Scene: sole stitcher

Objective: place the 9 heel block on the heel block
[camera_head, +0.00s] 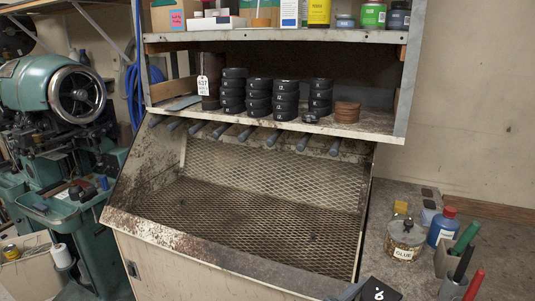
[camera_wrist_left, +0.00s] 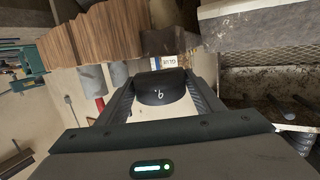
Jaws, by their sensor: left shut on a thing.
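A black heel block (camera_head: 380,291) with a white mark that reads like a 9 is at the bottom edge of the head view, partly cut off. In the left wrist view the black heel block (camera_wrist_left: 160,90) sits between the two fingers of my left gripper (camera_wrist_left: 162,98), which is shut on it. In the head view only a dark bit of the gripper (camera_head: 348,292) shows beside the block. Several stacks of black heel blocks (camera_head: 258,97) stand on the shelf, some with white numbers. A low black piece (camera_head: 311,117) lies in front of the rightmost black stack. My right gripper is not in view.
Brown discs (camera_head: 346,112) stand right of the black stacks on the shelf (camera_head: 375,126). Grey rods (camera_head: 247,133) stick out below it, above a mesh tray (camera_head: 250,210). A glue jar (camera_head: 404,240), blue bottle (camera_head: 441,227) and pens crowd the right bench.

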